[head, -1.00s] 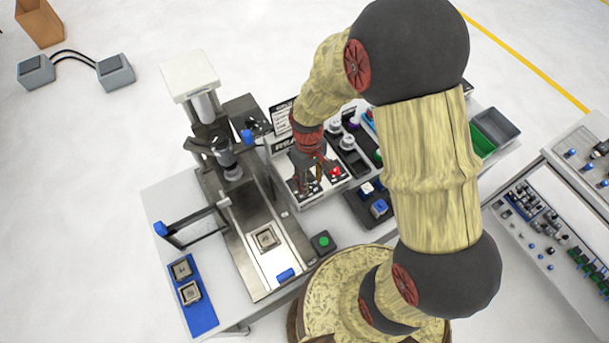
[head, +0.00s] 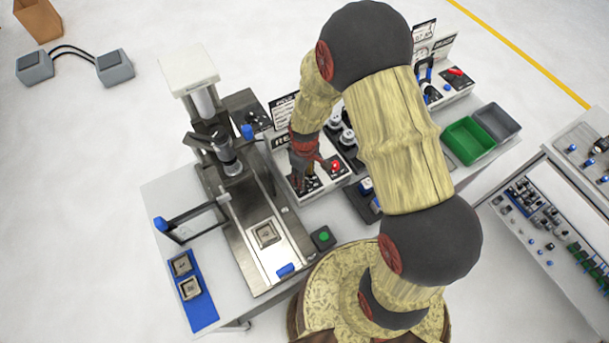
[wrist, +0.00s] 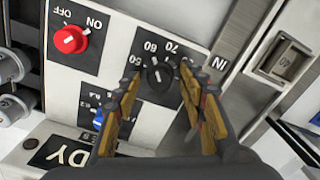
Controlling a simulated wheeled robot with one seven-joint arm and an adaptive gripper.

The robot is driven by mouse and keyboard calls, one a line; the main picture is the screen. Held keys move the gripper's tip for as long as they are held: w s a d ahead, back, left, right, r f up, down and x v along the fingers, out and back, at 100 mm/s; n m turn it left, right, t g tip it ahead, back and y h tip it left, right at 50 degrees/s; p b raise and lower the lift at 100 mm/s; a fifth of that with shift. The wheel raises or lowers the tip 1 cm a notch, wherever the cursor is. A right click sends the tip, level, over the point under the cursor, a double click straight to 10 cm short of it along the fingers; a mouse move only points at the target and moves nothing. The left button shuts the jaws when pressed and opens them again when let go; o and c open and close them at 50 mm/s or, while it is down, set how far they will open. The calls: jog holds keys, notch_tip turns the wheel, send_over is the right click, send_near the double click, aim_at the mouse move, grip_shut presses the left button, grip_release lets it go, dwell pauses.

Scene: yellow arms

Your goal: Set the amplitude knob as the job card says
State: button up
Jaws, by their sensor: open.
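The control panel (head: 337,162) stands on the bench. In the wrist view it carries a black knob (wrist: 158,78) with a printed scale including 60 and 70, a red ON/OFF knob (wrist: 70,40) and a blue knob (wrist: 98,119) with its own small scale. The black knob looks like the amplitude knob, but no such label is readable. My gripper (wrist: 160,71) is open, its two fingers on either side of the black knob; I cannot tell if they touch it. The knob's pointer is unclear. A card (head: 283,110) stands behind the panel, its text too small to read.
A press stand (head: 205,105) with a square part (head: 265,234) on its base is left of my gripper. A green-button box (head: 323,238) stands in front. The green bin (head: 468,140) and grey bin (head: 497,122) are at right. My arm hides part of the bench.

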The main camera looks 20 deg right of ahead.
jog(key=shift+c, duration=1.3)
jog(key=c, duration=0.7)
grip_shut()
